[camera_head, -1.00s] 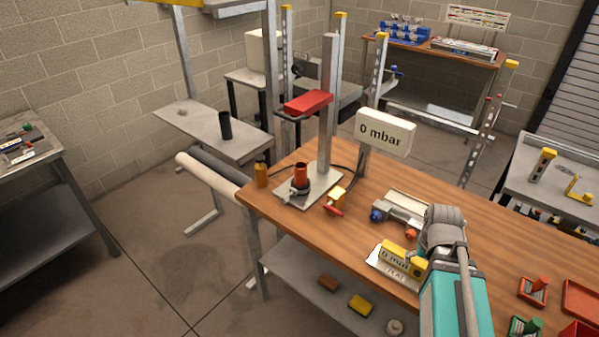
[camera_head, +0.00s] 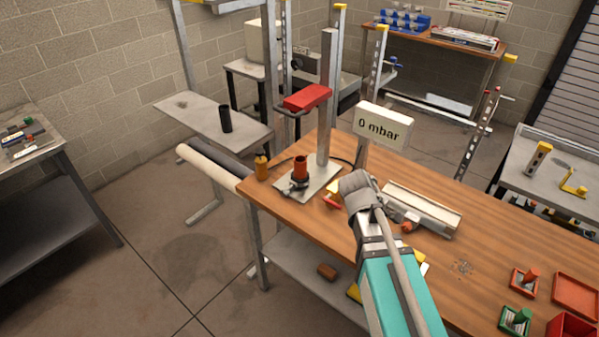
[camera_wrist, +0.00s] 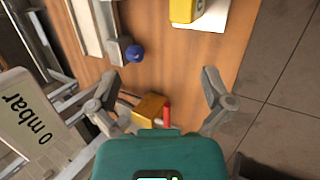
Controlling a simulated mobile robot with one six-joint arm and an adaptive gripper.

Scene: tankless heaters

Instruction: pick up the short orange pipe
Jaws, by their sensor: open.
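A short orange pipe (camera_head: 300,168) stands upright in a dark ring on the grey base plate (camera_head: 322,183) of a press stand, at the left end of the wooden table. My gripper (camera_wrist: 160,84) is open and empty in the wrist view, its two fingers wide apart above the wooden table. A yellow block (camera_wrist: 150,108) with a red lever (camera_wrist: 167,116) shows low between the fingers. The orange pipe cannot be made out in the wrist view. In the head view my wrist is right of the pipe, and the fingertips are hidden.
The press column with its red arm (camera_head: 306,97) rises behind the pipe. A "0 mbar" display (camera_head: 383,126) stands to the right. An amber bottle (camera_head: 261,167) is left of the pipe. A blue cap (camera_wrist: 134,53) shows in the wrist view. Red trays (camera_head: 577,292) lie at the right.

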